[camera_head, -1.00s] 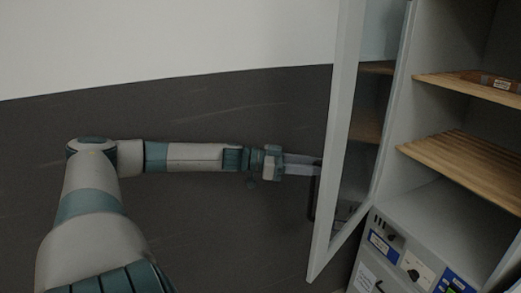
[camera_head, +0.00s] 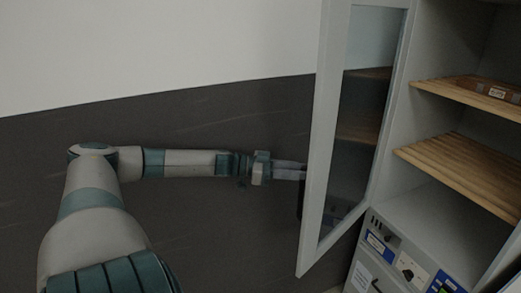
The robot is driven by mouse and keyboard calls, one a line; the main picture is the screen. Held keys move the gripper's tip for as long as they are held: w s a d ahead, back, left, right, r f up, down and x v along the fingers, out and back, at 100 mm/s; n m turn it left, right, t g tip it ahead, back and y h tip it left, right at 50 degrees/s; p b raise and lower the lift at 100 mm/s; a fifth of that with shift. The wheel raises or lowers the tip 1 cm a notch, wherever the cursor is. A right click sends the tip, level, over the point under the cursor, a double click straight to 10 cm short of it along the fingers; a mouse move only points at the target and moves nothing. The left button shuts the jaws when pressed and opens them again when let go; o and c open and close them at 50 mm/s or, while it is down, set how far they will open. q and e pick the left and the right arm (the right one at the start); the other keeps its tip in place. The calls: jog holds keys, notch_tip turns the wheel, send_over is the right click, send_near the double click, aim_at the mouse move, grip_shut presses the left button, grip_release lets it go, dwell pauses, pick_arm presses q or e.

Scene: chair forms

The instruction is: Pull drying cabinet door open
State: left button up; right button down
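The drying cabinet door (camera_head: 312,170) has a pale grey frame around a dark glass pane (camera_head: 352,130). It stands open, swung out to the left from the cabinet (camera_head: 400,170). A dark handle (camera_head: 300,204) shows partly at the door's left edge. My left gripper (camera_head: 296,171) reaches in from the left, with its fingers at the handle side of the door. The fingertips are partly hidden behind the door edge, so their grip on the handle cannot be made out. My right gripper is not in view.
Inside the cabinet are wooden slatted shelves (camera_head: 465,172), with a brown item (camera_head: 492,88) on the upper one. A control panel (camera_head: 408,262) with labels and a knob sits below. A white and dark grey wall (camera_head: 150,95) stands behind my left arm.

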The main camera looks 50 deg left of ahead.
pick_arm(q)
jog(key=s+a+p, duration=0.4)
jog(key=a+p, duration=0.1)
jog(key=a, duration=0.2)
jog(key=shift+a+r, duration=0.15)
jog(key=shift+r, duration=0.05)
dwell(0.7)
